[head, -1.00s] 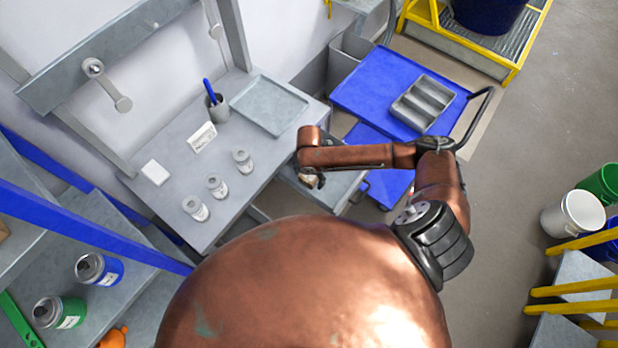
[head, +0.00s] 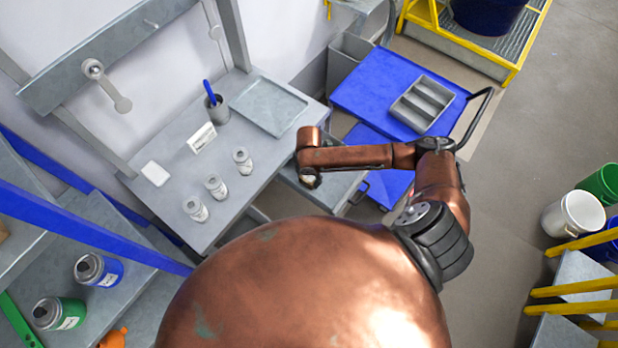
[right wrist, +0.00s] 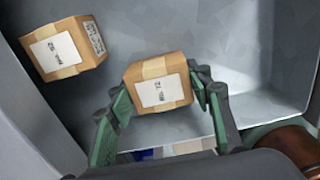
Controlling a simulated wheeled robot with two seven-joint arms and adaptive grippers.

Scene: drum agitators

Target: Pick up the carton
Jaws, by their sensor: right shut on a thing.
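A small brown carton (right wrist: 158,85) with a white label shows in the right wrist view, in a grey open drawer (right wrist: 245,45). My right gripper (right wrist: 160,98) has one finger on each side of this carton and is shut on it. A second, similar carton (right wrist: 65,48) sits to the left, apart from the fingers. In the head view my right gripper (head: 310,179) is small and partly hidden under my wrist, over the drawer below the workbench. My left gripper is not in view.
The workbench (head: 160,205) holds several small jars, a cup with a blue pen and a flat tray (head: 268,105). A blue cart (head: 370,85) with a grey divided bin (head: 422,103) stands right of the drawer. Shelves with cans are at lower left.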

